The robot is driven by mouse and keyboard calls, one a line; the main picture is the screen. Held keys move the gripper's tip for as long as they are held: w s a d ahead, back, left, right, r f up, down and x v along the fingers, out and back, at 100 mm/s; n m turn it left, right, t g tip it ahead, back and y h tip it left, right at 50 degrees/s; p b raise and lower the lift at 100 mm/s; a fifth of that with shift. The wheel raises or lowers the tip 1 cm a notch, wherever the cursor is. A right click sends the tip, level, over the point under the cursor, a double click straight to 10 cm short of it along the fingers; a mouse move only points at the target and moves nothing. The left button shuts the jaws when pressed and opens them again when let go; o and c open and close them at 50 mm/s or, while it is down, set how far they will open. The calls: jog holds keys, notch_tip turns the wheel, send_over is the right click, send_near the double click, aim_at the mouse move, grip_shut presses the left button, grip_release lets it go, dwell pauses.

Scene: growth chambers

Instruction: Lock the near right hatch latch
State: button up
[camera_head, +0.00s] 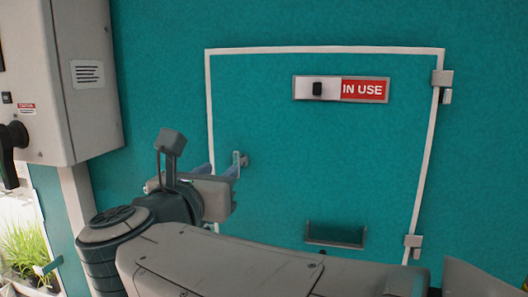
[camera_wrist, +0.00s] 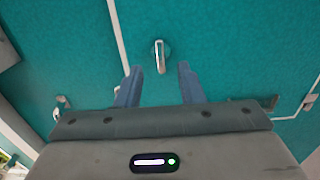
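The hatch is a teal door with a white outline (camera_head: 325,48) in the head view. Its latch (camera_head: 241,160) is a small metal handle at the hatch's left edge. In the wrist view the latch (camera_wrist: 160,56) is an upright metal lever on a round base, just beyond my fingertips. My gripper (camera_head: 222,170) is in front of the hatch's left edge, close to the latch. In the wrist view its two blue fingers (camera_wrist: 160,70) are apart, with the latch ahead of the gap between them. Nothing is held.
A sliding sign reading "IN USE" (camera_head: 364,90) is on the upper hatch. Hinges (camera_head: 442,79) are at its right edge. A small recessed tray or pull (camera_head: 336,243) is low on the hatch. A grey control box (camera_head: 80,80) juts out at the left, with plants (camera_head: 28,245) below it.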

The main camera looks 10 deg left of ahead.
aim_at(235, 157)
jog(key=w, duration=0.3)
jog(key=w+p, duration=0.1)
jog(key=w, duration=0.2)
jog(key=w+p, duration=0.1)
jog(key=w, duration=0.2)
jog(key=shift+d, duration=0.35)
grip_shut()
